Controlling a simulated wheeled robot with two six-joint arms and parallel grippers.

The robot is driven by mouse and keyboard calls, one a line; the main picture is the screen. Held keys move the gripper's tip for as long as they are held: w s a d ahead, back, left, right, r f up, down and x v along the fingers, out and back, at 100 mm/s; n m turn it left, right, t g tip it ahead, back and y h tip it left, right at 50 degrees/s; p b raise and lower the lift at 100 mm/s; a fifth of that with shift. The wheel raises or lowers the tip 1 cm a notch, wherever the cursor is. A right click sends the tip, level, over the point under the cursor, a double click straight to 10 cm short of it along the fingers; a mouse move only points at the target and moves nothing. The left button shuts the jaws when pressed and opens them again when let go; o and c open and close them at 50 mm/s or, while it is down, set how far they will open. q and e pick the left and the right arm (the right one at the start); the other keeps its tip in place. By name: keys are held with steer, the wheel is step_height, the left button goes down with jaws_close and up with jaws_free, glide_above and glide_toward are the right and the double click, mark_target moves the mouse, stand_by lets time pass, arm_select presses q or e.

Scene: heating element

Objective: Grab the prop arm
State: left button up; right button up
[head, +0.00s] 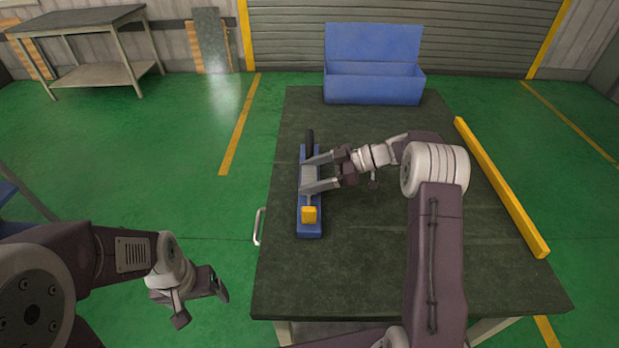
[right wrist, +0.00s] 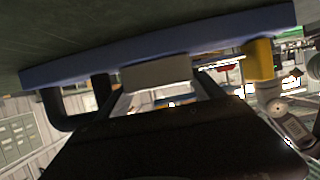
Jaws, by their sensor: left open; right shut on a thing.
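A long blue base (head: 309,230) lies on the dark table, running away from me. It carries a grey block (head: 310,179) in the middle, a black handle (head: 310,138) at the far end and a yellow block (head: 309,214) at the near end. I cannot tell which part is the prop arm. My right gripper (head: 305,175) reaches in from the right, its fingers on either side of the grey block and shut on it. The right wrist view shows the grey block (right wrist: 157,72) between the fingers. My left gripper (head: 201,304) is open and empty, left of the table.
The dark table top (head: 350,270) is clear at the front. An open blue box (head: 374,88) stands at its back. A yellow beam (head: 500,187) runs along its right side. A metal handle (head: 259,226) is at its left edge. A grey workbench (head: 77,20) stands back left.

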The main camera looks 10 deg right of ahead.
mark_target(306, 175)
steer(key=shift+r, duration=0.15)
steer(key=shift+r, duration=0.6)
steer(key=r, duration=0.3)
steer(key=shift+w+a+r, duration=0.15)
steer(key=shift+a, duration=0.25)
steer(key=w+a+r, duration=0.1)
steer(key=a+r, duration=0.2)
steer(key=a, duration=0.2)
steer(key=w+a+r+p, duration=0.1)
steer(key=w+a+r, duration=0.1)
steer(key=a, duration=0.3)
steer(key=shift+w+a+r, duration=0.15)
steer(key=shift+w+r, duration=0.1)
steer(key=shift+r, duration=0.45)
